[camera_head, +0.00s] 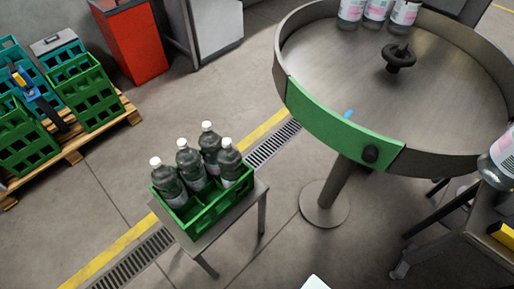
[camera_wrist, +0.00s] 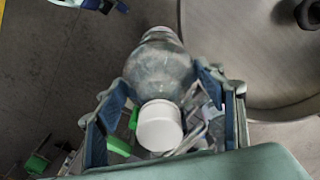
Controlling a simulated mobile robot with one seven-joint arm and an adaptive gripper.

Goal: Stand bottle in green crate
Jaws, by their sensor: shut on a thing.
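The green crate (camera_head: 214,212) stands on a small grey table in the head view. My gripper does not show in the head view. A partly cut-off bottle (camera_head: 498,158) is at that view's right edge; I cannot tell whether it is the held one.
A round metal table (camera_head: 440,100) with a green front panel (camera_head: 330,120) stands right of the crate, several bottles at its back. Green and teal crates (camera_head: 85,92) sit on a pallet at left. A red bin (camera_head: 138,45) stands behind. Floor between is clear.

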